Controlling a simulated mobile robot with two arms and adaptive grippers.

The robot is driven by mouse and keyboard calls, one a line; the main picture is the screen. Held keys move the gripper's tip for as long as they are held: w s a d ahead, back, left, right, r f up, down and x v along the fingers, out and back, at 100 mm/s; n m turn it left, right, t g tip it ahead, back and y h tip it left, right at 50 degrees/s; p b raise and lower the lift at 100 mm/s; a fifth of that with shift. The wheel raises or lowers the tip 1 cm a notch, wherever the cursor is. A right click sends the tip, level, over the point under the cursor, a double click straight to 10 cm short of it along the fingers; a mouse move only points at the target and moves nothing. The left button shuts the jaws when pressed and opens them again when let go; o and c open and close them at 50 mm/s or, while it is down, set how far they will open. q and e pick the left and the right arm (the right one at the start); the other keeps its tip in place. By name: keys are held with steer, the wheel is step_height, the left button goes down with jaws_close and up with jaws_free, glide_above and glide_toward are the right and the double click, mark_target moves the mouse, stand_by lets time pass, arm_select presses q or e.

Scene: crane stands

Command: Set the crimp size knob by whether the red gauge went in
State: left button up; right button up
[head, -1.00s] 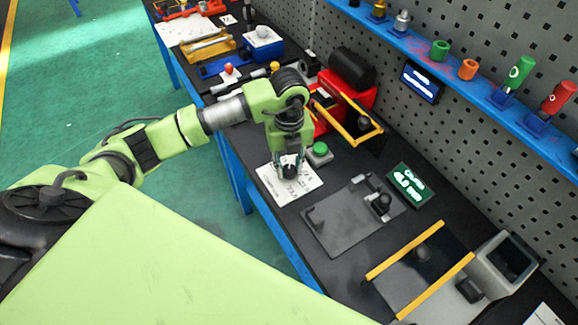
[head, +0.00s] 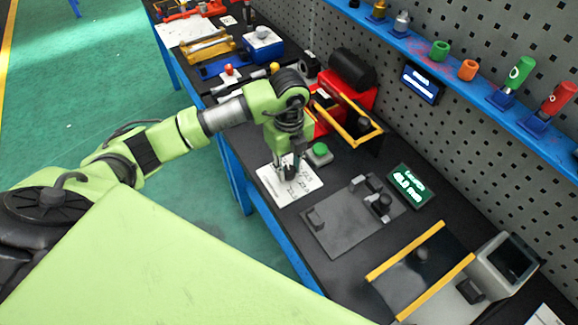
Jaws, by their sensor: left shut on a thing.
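My left gripper (head: 289,171) points down over a white printed card (head: 272,189) on the bench. It is shut on a small dark knob at the card, mostly hidden by the fingers. A red gauge (head: 557,98) stands in a blue holder on the blue shelf at the far right. A green gauge (head: 520,70) stands in a holder to its left. My right gripper is not in view.
A green button (head: 320,149) and a red machine (head: 362,95) with a yellow frame stand close behind the gripper. A grey plate fixture (head: 345,228), a green display (head: 410,184) and a yellow-edged clear guard (head: 420,265) lie to the right.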

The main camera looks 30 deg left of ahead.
mark_target(289, 169)
arm_select(q)
steer(key=shift+w+r, duration=0.1)
steer(key=o, duration=1.1)
steer(key=shift+c, duration=0.2)
steer(key=shift+o, duration=0.3)
step_height(289, 169, up, 12)
